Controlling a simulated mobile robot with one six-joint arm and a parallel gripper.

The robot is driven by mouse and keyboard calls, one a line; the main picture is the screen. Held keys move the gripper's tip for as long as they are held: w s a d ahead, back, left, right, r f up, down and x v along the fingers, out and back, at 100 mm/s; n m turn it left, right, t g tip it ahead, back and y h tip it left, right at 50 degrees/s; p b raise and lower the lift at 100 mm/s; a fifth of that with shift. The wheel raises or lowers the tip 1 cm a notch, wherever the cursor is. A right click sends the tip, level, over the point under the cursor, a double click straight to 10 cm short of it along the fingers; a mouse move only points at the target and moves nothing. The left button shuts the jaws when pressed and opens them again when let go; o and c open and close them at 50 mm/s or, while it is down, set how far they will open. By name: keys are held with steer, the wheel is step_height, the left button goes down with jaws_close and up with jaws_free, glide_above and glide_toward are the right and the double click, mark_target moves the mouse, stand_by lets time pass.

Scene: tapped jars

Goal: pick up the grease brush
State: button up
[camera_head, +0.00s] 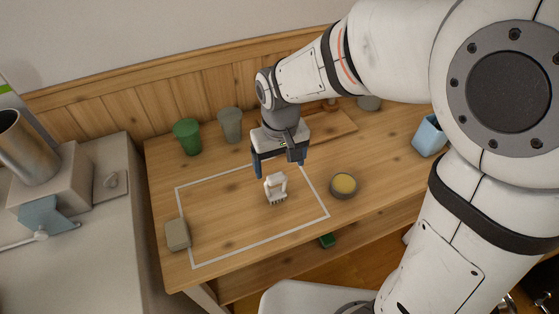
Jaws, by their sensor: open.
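The grease brush (276,188) appears to be the small white piece with a looped handle and short dark bristles at its lower edge. It is on the wooden table, inside the white outlined rectangle, right of its middle. My gripper (280,165) is open and points down just above and behind the brush in the picture. Its two dark fingers are spread wider than the brush's handle, with nothing between them. I cannot tell the exact height gap, but the fingers do not seem to touch the brush.
A round dark bowl with yellow contents (343,186) stands close right of the brush. A green cup (187,136) and a grey cup (230,124) stand at the back. A beige block (177,234) lies at the rectangle's left edge. A blue container (429,136) stands far right.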

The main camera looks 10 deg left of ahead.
mark_target(277, 184)
steer(key=f, duration=0.8)
steer(key=shift+s+a+f, duration=0.2)
steer(key=shift+a, duration=0.15)
steer(key=shift+c, duration=0.3)
steer(key=c, duration=1)
